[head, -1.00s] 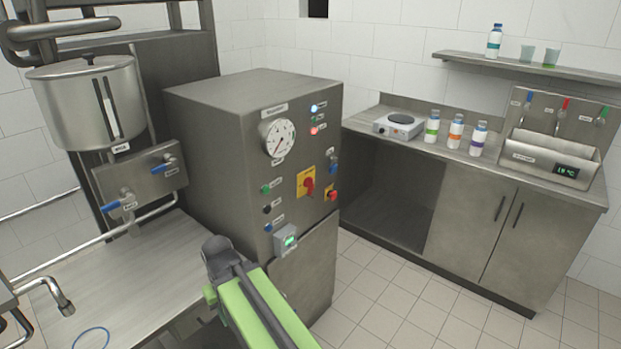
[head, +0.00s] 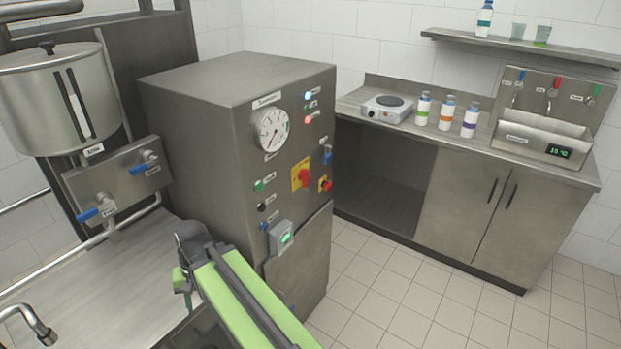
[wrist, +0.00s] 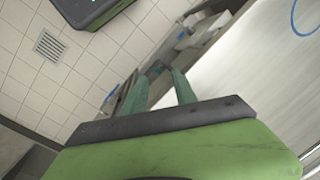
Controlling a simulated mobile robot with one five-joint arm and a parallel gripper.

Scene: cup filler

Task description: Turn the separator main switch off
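The separator is a grey steel cabinet (head: 200,140). On its front, a red rotary switch (head: 303,178) on a yellow plate looks like the main switch; its label and exact handle angle are too small to read. My arm reaches up in front of the cabinet's lower left, well apart from the switch. In the wrist view, my gripper (wrist: 158,80) shows two green fingers with a gap between them and nothing held. The wrist view does not show the switch. My fingertips are not clear in the head view.
A round gauge (head: 271,130), lit lamps and several small buttons share the panel. A small box with a green display (head: 281,238) sticks out low on the front. A steel worktop (head: 90,285) lies left. The tiled floor (head: 400,290) to the right is clear.

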